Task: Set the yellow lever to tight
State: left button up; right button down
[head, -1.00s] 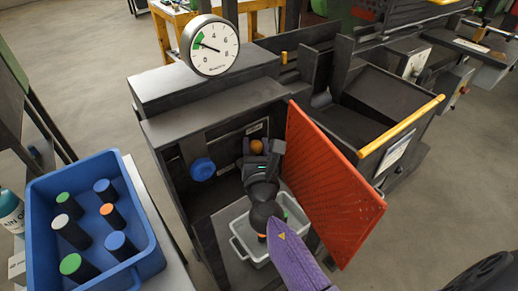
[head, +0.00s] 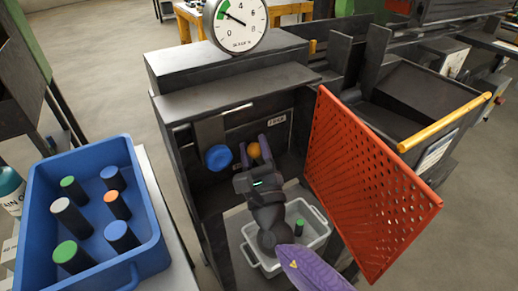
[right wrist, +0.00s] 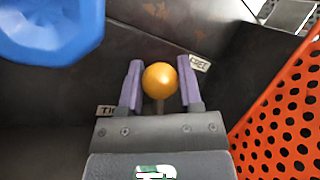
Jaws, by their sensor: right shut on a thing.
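The yellow lever shows as an orange-yellow ball knob (head: 254,150) inside the dark open cabinet; it is also in the right wrist view (right wrist: 160,80) with a bit of its stem below. My right gripper (head: 262,151) is shut on it, with one purple finger on each side of the ball. In the right wrist view, a label reading "FREE" (right wrist: 200,63) is to the right of the ball. A label beginning "TI" (right wrist: 105,110) is to the left, partly hidden by a finger. The ball stands between the two labels. My left gripper is out of view.
A blue round knob (head: 218,157) is just left of the lever. The red perforated door (head: 370,190) stands open to the right. A grey bin (head: 250,248) with a green-topped cylinder (head: 299,228) lies below. A blue crate (head: 150,225) of cylinders is left; a gauge (head: 236,22) stands above.

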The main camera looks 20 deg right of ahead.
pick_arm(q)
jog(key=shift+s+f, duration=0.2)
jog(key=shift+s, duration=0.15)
pick_arm(e)
jog(key=shift+a+f+n, duration=0.2)
jog(key=shift+f+n, duration=0.05)
jog(key=shift+n, duration=0.25)
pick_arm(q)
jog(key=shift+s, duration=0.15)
pick_arm(e)
jog(key=shift+y, duration=0.4)
jog(key=c, duration=0.5)
grip_release()
jog(key=shift+c, duration=0.2)
jog(key=shift+s, duration=0.25)
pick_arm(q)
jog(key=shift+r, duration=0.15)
pick_arm(e)
jog(key=v, duration=0.9)
jog(key=shift+s+f, duration=0.15)
jog(key=shift+f, duration=0.15)
